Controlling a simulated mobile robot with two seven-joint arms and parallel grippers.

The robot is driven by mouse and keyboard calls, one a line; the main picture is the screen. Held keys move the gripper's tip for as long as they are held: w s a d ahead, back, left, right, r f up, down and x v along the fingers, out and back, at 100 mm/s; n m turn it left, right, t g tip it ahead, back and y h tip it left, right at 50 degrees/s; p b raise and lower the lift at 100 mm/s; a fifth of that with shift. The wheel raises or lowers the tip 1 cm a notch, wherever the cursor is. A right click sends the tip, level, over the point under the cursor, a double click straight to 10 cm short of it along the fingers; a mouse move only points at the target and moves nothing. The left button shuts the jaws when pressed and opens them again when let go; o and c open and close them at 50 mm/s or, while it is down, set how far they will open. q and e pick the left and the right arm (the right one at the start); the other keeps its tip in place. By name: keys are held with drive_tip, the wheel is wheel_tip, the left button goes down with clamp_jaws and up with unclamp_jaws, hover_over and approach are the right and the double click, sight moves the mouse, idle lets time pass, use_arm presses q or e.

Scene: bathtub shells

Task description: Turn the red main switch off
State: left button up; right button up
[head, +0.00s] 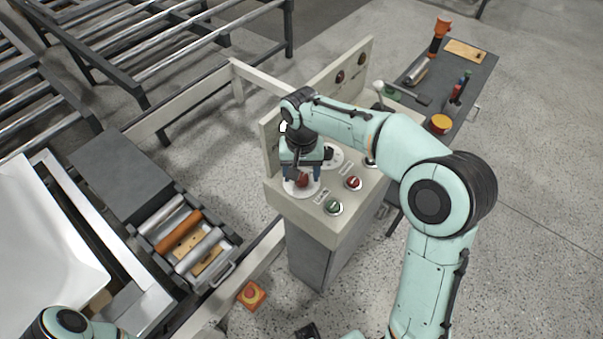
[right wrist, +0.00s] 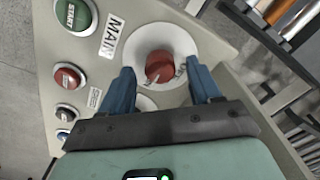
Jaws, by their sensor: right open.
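The red main switch (right wrist: 158,66) is a round red knob on a white disc, beside a label reading MAIN. In the head view the red knob (head: 302,181) is at the near left corner of the control console's sloped top. My right gripper (head: 302,174) is above it, pointing down. In the right wrist view the two blue fingers of my right gripper (right wrist: 162,72) are apart, one on each side of the knob in the picture. I cannot tell whether they touch it.
The console (head: 315,225) also bears a green START button (right wrist: 75,14) and a red button (head: 353,183) close by. A drawer of rollers (head: 200,250) stands left, a tool table (head: 470,75) behind right.

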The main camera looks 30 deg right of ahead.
drive_tip(key=shift+f, duration=0.35)
drive_tip(key=c, duration=1)
drive_tip(key=shift+c, duration=0.2)
